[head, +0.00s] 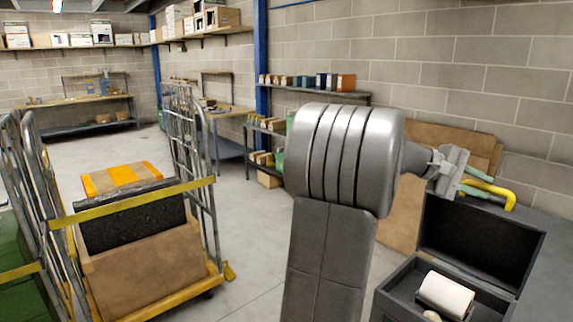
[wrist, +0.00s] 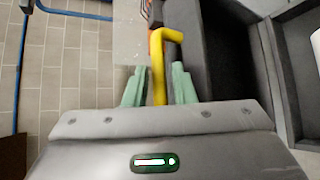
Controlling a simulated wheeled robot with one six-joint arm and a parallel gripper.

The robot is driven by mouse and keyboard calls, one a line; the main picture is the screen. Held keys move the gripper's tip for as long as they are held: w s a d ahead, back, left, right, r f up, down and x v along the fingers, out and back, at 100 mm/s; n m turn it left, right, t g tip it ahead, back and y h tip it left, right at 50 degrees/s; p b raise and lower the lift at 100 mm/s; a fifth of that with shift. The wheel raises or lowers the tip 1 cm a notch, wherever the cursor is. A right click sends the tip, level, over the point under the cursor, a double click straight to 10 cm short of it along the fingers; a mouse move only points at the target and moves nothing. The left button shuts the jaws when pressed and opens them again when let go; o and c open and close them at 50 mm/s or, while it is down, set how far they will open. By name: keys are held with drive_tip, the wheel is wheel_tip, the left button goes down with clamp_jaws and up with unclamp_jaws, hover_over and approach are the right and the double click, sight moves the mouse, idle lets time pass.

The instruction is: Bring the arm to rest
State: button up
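My arm rises at the front middle of the head view and ends in my gripper (head: 488,184), out to the right above a grey worktop. In the wrist view my gripper (wrist: 158,70) has two pale green fingers standing apart. A bent yellow bar (wrist: 157,75) runs between them, with narrow gaps showing at both sides. It reaches past the fingertips and bends at its far end. The yellow bar (head: 495,190) also shows between the fingers in the head view. Its near end is hidden, and I cannot tell what supports it.
An open dark case (head: 480,240) holding a white cylinder (head: 445,293) stands below my gripper. A block wall (head: 480,75) is close behind. A cage trolley (head: 205,200) with a brown box (head: 145,270) stands at left. The floor (head: 250,225) between is clear.

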sight(487, 190)
drive_tip(key=b+v, duration=0.2)
drive_tip(key=v, duration=0.8)
drive_tip(key=p+x, duration=0.3)
drive_tip(key=x, duration=1)
drive_tip(key=shift+r, duration=0.15)
drive_tip(key=shift+s+d+f, duration=0.1)
drive_tip(key=shift+d+f, duration=0.05)
drive_tip(key=shift+f, duration=0.2)
drive_tip(key=shift+s+a+f+b, duration=0.1)
drive_tip(key=shift+a+b, duration=0.2)
drive_tip(key=shift+b, duration=0.1)
drive_tip(key=shift+s+a+r+h, duration=0.3)
drive_tip(key=shift+s+a, duration=0.05)
drive_tip(key=shift+s, duration=0.15)
drive_tip(key=shift+w+d+f, duration=0.1)
drive_tip(key=shift+w, duration=0.05)
